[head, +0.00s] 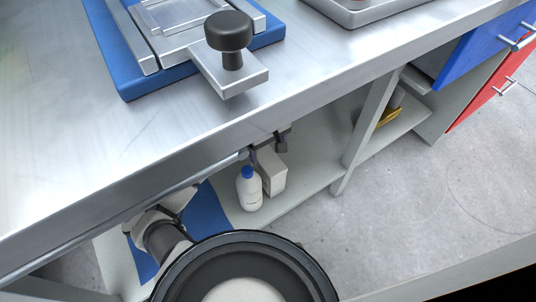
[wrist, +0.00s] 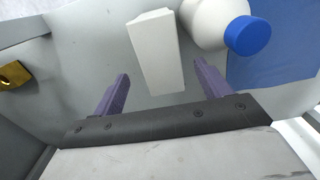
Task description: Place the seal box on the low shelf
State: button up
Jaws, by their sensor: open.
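The seal box, a plain white box (head: 272,172), stands on the low shelf (head: 310,160) under the workbench, beside a white bottle. It also shows in the wrist view (wrist: 154,50), ahead of the space between the fingers. My gripper (head: 267,149) is open at the near top of the box, with its two purple fingers apart on either side in the wrist view (wrist: 161,70). I see a gap between each finger and the box there. The bench edge hides part of my arm in the head view.
The white bottle with a blue cap (head: 249,188) stands close beside the box, near a blue mat (head: 205,205). A shelf upright (head: 362,130) and a yellow object (head: 390,116) are to the right. The metal bench top (head: 110,140) overhangs the shelf.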

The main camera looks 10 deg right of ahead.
notch_tip(320, 180, up, 5)
jog(key=shift+r+p, duration=0.2)
jog(key=shift+p, duration=0.25)
dwell(1.2)
